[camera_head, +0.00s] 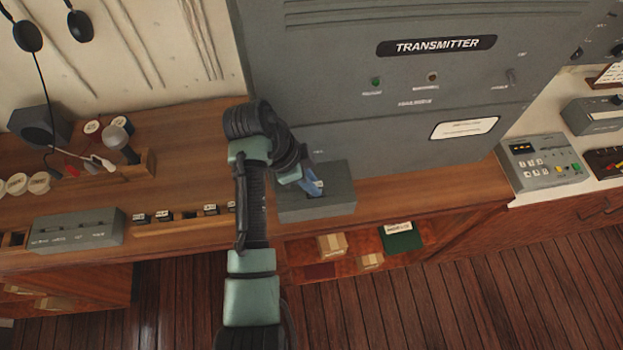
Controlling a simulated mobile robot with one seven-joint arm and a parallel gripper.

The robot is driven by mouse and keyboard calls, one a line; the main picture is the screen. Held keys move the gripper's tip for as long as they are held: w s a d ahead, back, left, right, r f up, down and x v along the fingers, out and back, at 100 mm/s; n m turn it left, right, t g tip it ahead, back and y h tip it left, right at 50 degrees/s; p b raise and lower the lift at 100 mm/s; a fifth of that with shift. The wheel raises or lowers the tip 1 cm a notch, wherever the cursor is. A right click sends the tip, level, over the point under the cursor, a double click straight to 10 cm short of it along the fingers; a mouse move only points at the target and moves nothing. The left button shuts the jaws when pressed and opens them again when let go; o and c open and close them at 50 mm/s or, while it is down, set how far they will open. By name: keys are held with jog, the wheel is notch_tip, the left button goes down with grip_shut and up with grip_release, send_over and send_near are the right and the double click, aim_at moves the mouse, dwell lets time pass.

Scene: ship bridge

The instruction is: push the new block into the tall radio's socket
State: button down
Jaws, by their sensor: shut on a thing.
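The tall radio (370,110) is the large grey cabinet marked TRANSMITTER. A low grey box (325,207) juts out at its foot, on the wooden counter. My arm reaches up from the bottom and bends over to this box. My gripper (314,187) points down at the top of the box, shut on the new block. The fingers look blue-grey; the block itself is hidden or too small to make out. The socket is not visible behind the gripper, and I cannot tell whether the block touches it.
A row of small dark blocks (165,216) lies on the counter to the left, beside a grey control box (77,231). A microphone (120,140) stands behind. A grey keypad unit (543,163) is at right. Small boxes (332,244) sit on a shelf below.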

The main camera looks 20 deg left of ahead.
jog(key=shift+f+b, duration=0.3)
jog(key=shift+f, duration=0.5)
dwell(2.2)
jog(key=c, duration=0.8)
grip_release()
jog(key=shift+o, duration=0.2)
jog(key=shift+s+a+r, duration=0.1)
jog(key=shift+a+r, duration=0.15)
jog(key=shift+r, duration=0.25)
jog(key=p+v, duration=0.3)
jog(key=v, duration=0.9)
